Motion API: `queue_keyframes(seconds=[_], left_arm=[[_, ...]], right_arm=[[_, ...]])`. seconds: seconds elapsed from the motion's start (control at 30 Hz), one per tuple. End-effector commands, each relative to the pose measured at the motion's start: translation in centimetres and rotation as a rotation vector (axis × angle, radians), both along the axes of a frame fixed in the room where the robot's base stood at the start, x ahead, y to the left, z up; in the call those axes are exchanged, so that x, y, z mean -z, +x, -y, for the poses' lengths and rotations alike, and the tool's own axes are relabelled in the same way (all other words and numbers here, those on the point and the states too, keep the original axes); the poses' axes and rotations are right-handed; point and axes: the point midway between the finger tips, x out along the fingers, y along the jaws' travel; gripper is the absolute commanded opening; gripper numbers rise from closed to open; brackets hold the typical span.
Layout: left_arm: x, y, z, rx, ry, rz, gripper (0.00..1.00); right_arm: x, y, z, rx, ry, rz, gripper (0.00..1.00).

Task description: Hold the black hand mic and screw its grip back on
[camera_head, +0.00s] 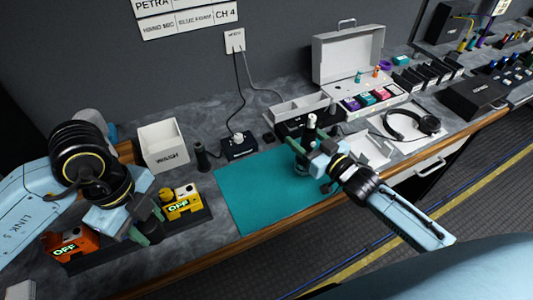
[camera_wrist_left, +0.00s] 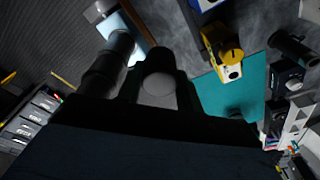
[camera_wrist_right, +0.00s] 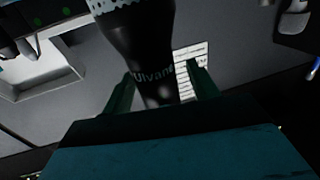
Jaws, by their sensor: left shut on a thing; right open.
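My left gripper (camera_head: 146,234) is over the front left of the bench, shut on a dark piece. In the left wrist view this piece (camera_wrist_left: 158,88) shows a round grey end between the fingers. It looks like part of the black hand mic, but which part is too dark to tell. My right gripper (camera_head: 309,157) is open above the right part of the teal mat. A black tapered piece (camera_wrist_right: 140,40) lettered "Ulvand", with a pale speckled band, shows at its fingers in the right wrist view. Whether they touch it is unclear.
The teal mat (camera_head: 250,202) is mostly bare. A yellow unit (camera_head: 182,203) and an orange unit (camera_head: 70,246) stand front left. Behind are the WASH box (camera_head: 163,146), a black cylinder (camera_head: 202,156) and a black box (camera_head: 240,147). Headphones (camera_head: 412,124) and an open case (camera_head: 346,56) are right.

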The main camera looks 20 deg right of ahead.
Motion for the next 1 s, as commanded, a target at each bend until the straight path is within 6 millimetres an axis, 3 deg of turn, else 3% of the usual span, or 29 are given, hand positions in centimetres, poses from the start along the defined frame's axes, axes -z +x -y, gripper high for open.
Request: queue_keyframes(seconds=[0.43, 0.9, 1.0], left_arm=[[0.00, 0.00, 0.00, 0.000, 0.000, 0.000, 0.14], [0.00, 0.00, 0.00, 0.000, 0.000, 0.000, 0.14], [0.00, 0.00, 0.00, 0.000, 0.000, 0.000, 0.14]], right_arm=[[0.01, 0.61, -0.18, 0.000, 0.000, 0.000, 0.59], [0.01, 0.59, -0.18, 0.000, 0.000, 0.000, 0.00], [0.02, 0.59, -0.18, 0.000, 0.000, -0.001, 0.00]])
